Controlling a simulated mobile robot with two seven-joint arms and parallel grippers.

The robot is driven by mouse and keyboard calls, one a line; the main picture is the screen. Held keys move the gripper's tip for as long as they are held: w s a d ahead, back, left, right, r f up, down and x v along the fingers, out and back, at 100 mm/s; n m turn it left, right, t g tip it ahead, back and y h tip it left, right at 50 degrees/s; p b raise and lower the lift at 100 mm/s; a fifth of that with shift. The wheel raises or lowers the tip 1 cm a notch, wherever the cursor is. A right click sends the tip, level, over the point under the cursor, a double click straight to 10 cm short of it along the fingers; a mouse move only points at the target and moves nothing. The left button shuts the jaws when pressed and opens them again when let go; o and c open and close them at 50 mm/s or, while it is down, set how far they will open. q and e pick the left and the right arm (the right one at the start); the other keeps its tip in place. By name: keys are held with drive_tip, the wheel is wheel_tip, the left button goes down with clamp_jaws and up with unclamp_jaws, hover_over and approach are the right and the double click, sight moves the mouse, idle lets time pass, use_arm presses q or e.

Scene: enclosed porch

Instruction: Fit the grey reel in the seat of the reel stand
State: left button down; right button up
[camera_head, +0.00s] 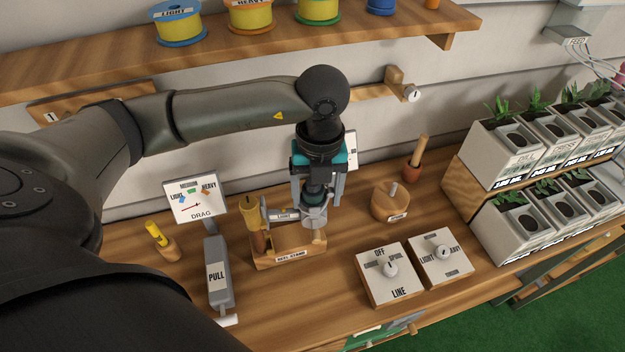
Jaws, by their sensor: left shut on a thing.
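The wooden reel stand (291,252) sits on the bench in the middle of the view, with its label on the front face. My left gripper (316,198) points down over the right part of the stand and is shut on the grey reel (315,217). The reel is at the stand, close above its right part. A small labelled piece reaches left from the reel towards the upright wooden post of the stand. The fingers partly hide the reel, and I cannot tell whether it touches the seat. My right gripper is not in view.
A DRAG board (196,200) and a grey PULL lever (217,272) stand left of the stand. A round wooden knob block (390,204) and two dial boxes, one marked LINE (388,274), are on the right. Planters (508,225) fill the far right. Spools line the shelf (222,56).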

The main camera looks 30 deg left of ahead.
use_arm(q)
drive_tip(key=shift+a+r+n, duration=0.15)
drive_tip(key=shift+a+n, duration=0.2)
drive_tip(key=shift+n, duration=0.85)
drive_tip(key=shift+f, duration=0.2)
drive_tip(key=shift+f+b, duration=1.35)
drive_tip(key=shift+f, duration=0.6)
drive_tip(key=shift+f+b, duration=1.25)
drive_tip(key=shift+f, duration=0.05)
idle(0.9)
unclamp_jaws()
idle(0.5)
drive_tip(key=shift+d+r+p, duration=0.1)
drive_tip(key=shift+r+p, duration=2.6)
drive_tip(key=shift+r, duration=0.8)
